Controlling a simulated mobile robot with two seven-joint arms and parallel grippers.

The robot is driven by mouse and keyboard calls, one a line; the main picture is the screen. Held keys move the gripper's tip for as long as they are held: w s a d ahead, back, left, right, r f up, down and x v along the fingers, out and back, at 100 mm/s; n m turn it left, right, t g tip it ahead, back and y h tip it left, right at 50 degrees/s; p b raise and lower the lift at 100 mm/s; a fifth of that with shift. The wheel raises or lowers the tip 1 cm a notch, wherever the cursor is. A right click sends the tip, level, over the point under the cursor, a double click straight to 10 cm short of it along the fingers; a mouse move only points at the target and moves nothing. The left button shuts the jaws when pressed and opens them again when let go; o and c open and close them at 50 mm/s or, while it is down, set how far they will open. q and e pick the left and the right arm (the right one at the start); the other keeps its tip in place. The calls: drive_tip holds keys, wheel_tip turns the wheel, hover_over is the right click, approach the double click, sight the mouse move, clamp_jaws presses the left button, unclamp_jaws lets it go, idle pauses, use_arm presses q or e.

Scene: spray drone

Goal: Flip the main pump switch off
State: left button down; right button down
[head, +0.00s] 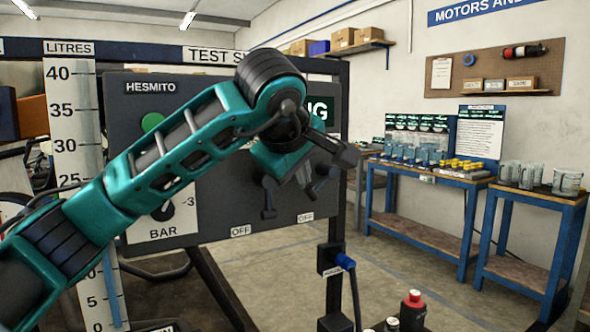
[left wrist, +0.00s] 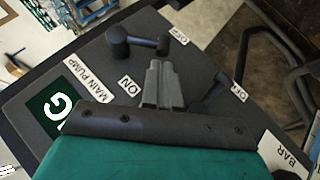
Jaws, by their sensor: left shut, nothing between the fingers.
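In the left wrist view, the main pump switch (left wrist: 118,42) is a black lever with a rounded knob, near the MAIN PUMP label (left wrist: 88,80). Its ON label (left wrist: 130,86) and OFF label (left wrist: 180,36) lie either side of the lever; I cannot tell which position it is in. My left gripper (left wrist: 156,64) is shut and empty, its grey fingertips close beside the lever's bar; contact is unclear. In the head view, my left gripper (head: 303,175) is in front of the right part of the dark panel (head: 215,205), and my arm hides much of it. My right gripper is out of view.
A second black lever (left wrist: 214,96) with its own OFF label (left wrist: 241,92) is close by. A pressure dial marked BAR (head: 163,232) and a litre gauge (head: 75,120) are at left. Blue workbenches (head: 430,235) stand at right, with open floor before them.

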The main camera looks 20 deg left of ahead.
use_arm(q)
drive_tip(key=f+t+b, duration=0.1)
drive_tip(key=b, duration=0.1)
drive_tip(key=shift+n+h+b, duration=0.3)
drive_tip(key=shift+h+b, duration=0.1)
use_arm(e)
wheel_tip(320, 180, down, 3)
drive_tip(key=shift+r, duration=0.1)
use_arm(q)
drive_tip(key=shift+r, duration=0.1)
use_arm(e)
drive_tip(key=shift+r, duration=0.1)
